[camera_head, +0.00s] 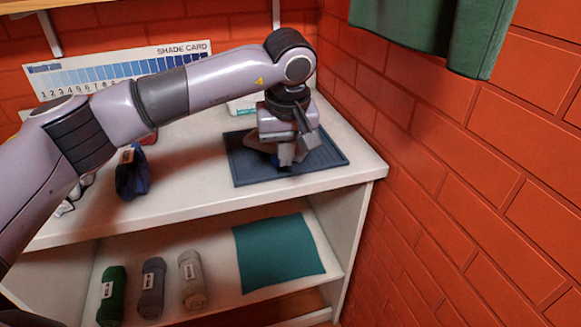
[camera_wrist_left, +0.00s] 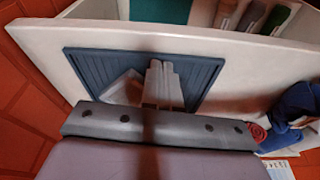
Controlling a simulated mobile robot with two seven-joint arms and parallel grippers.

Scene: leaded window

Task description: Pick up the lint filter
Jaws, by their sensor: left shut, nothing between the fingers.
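My left gripper (camera_head: 286,157) points down over the dark blue ribbed tray (camera_head: 333,158) on the white shelf top. Its fingers are together and empty; they also show in the left wrist view (camera_wrist_left: 162,78). A pale grey, wedge-like piece, which looks like the lint filter (camera_wrist_left: 121,88), lies on the tray just left of the fingers in that view. In the head view it is mostly hidden by the gripper. I cannot tell whether the fingers touch it. My right gripper is in neither view.
A dark blue cloth bundle (camera_head: 132,174) sits left on the shelf top. A white box (camera_head: 242,106) stands behind the tray. Rolled cloths (camera_head: 152,287) and a teal sheet (camera_head: 278,252) lie on the lower shelf. A brick wall (camera_head: 450,170) closes the right side; green fabric (camera_head: 432,25) hangs above.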

